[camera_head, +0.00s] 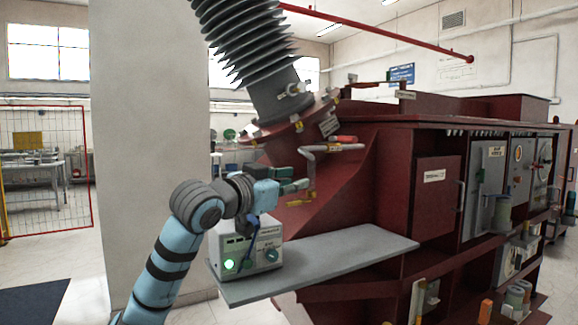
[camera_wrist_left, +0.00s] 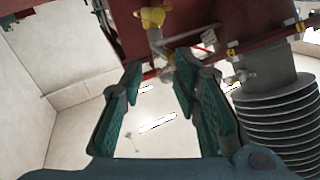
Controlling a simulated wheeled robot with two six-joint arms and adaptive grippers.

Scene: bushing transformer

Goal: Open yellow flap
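A small yellow part (camera_head: 299,202), which looks like the yellow flap, sits low on a pipe fitting at the side of the dark red transformer (camera_head: 400,150). In the left wrist view a yellow fitting (camera_wrist_left: 152,17) shows at the top, beyond the fingertips. My left gripper (camera_head: 300,178) is just above and beside the yellow part in the head view. Its two green fingers (camera_wrist_left: 158,70) are apart with nothing between them. I cannot tell whether a fingertip touches the pipe. My right gripper is not in view.
A pipe with a red handle (camera_head: 346,139) is just above the left gripper. The ribbed grey bushing (camera_head: 250,45) leans overhead. A grey shelf (camera_head: 330,262) carries a control box (camera_head: 246,246) below the gripper. A pale pillar (camera_head: 150,120) stands at left.

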